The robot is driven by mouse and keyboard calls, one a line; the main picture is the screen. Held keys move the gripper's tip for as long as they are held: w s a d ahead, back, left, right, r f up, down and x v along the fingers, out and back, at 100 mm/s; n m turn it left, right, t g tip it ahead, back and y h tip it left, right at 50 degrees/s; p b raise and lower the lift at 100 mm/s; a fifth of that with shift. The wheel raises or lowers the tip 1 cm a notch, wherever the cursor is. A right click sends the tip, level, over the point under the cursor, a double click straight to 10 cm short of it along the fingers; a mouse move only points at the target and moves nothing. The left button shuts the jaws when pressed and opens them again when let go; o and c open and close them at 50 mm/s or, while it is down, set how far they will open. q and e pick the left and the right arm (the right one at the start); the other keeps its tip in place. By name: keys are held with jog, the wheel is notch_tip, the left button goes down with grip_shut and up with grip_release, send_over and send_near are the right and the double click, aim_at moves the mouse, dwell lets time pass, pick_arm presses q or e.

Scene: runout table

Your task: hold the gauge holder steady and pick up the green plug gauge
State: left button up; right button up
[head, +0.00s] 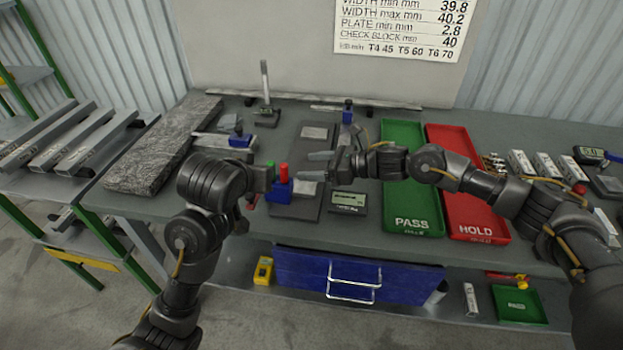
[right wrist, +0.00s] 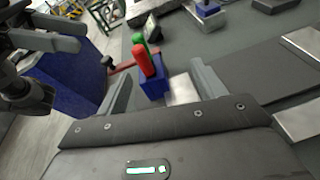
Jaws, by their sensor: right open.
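The blue gauge holder (head: 279,193) stands on the table, with a red plug gauge (head: 283,174) and the green plug gauge (head: 270,168) upright in it. In the right wrist view the holder (right wrist: 156,88) shows beyond my fingertips, the green gauge (right wrist: 138,40) partly behind the red one (right wrist: 146,63). My right gripper (head: 314,166) is open and empty, to the right of the holder; its fingers (right wrist: 160,74) are apart. My left gripper (head: 262,188) is left of the holder. In the right wrist view its fingers (right wrist: 78,36) look apart and empty, clear of the holder.
A grey plate (head: 309,202) and a small display device (head: 347,200) lie near the holder. The green PASS tray (head: 411,222) and red HOLD tray (head: 477,228) are to the right. A blue block (head: 240,140) stands behind; the table's front edge is close to the holder.

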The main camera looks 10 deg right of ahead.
aim_at(282, 184)
jog(key=s+f, duration=0.1)
jog(key=s+f+n+g+h, duration=0.1)
jog(key=shift+a+f+n, duration=0.3)
jog(key=shift+a, duration=0.05)
jog(key=x, duration=1)
jog(key=shift+a+f, duration=0.15)
jog(key=shift+a, duration=0.2)
jog(key=c, duration=1.1)
jog(key=shift+c, duration=0.2)
